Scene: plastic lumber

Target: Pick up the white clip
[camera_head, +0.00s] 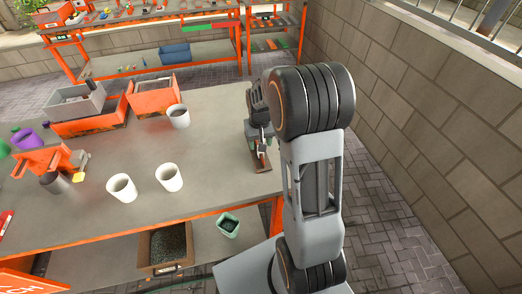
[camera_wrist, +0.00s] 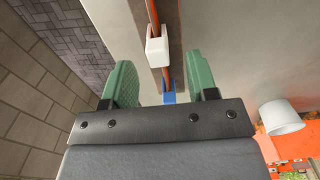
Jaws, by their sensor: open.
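The white clip (camera_wrist: 157,52) shows in the wrist view as a small white block on an orange strip (camera_wrist: 154,10) that runs along a brown board. A blue clip (camera_wrist: 169,98) sits on the same line, nearer my gripper's palm. My gripper (camera_wrist: 161,70) is open, with one green finger on each side of the strip. The white clip lies between the fingertips' lines, slightly beyond the tips, with gaps on both sides. In the head view my gripper (camera_head: 259,143) is over the brown board (camera_head: 262,164) at the workbench's right end; the clips are too small to tell there.
The grey workbench (camera_head: 215,190) holds several white cups, one (camera_head: 169,178) near the middle. Orange and grey crates (camera_head: 152,97) stand at the back left. A brick wall (camera_head: 410,90) is on the right. Bench space left of the board is clear.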

